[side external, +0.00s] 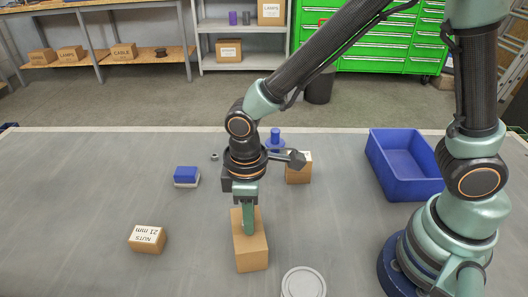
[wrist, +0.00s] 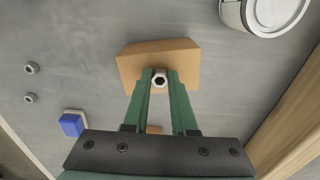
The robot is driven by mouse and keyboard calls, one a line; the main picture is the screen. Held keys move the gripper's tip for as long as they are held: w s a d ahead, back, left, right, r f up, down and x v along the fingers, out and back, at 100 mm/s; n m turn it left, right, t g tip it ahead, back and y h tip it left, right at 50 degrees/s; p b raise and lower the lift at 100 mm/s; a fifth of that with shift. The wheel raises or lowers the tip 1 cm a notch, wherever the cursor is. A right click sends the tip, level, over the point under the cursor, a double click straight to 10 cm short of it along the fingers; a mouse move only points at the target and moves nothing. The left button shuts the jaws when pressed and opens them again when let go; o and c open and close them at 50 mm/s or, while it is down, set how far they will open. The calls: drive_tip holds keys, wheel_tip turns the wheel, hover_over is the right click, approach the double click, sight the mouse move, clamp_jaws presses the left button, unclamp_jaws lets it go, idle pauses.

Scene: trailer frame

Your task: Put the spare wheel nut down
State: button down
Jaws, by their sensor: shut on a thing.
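My gripper (wrist: 160,78) is shut on the spare wheel nut (wrist: 160,79), a small metal hex nut with a dark hole, held between the fingertips. In the side external view my gripper (side external: 247,231) points straight down over a plain cardboard box (side external: 252,255), and the nut is hidden by the fingers. In the wrist view the nut appears against the top of this box (wrist: 135,60). I cannot tell whether the nut touches the box or hangs a little above it.
Two loose nuts (wrist: 31,67) lie on the grey table. A blue and white block (side external: 186,175) and a box marked NUTS 21 mm (side external: 148,240) are at left. A round pale tin (side external: 303,284) stands close by at front. A blue bin (side external: 403,165) is at right.

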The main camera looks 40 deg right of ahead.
drive_tip(key=shift+f, duration=0.15)
drive_tip(key=c, duration=0.7)
unclamp_jaws()
wheel_tip(320, 180, up, 12)
drive_tip(key=d+r+m+t, duration=0.1)
drive_tip(key=d+m+t, duration=0.1)
drive_tip(key=d, duration=0.4)
drive_tip(key=d+r+m+t, duration=0.1)
drive_tip(key=d+r+m, duration=0.1)
drive_tip(key=d+m, duration=0.2)
drive_tip(key=s+d+r+m+t, duration=0.1)
drive_tip(key=d+r+m+t, duration=0.1)
drive_tip(key=d, duration=0.7)
drive_tip(key=shift+d+r+m+t, duration=0.15)
drive_tip(key=shift+d+m+t, duration=0.15)
drive_tip(key=shift+m, duration=0.2)
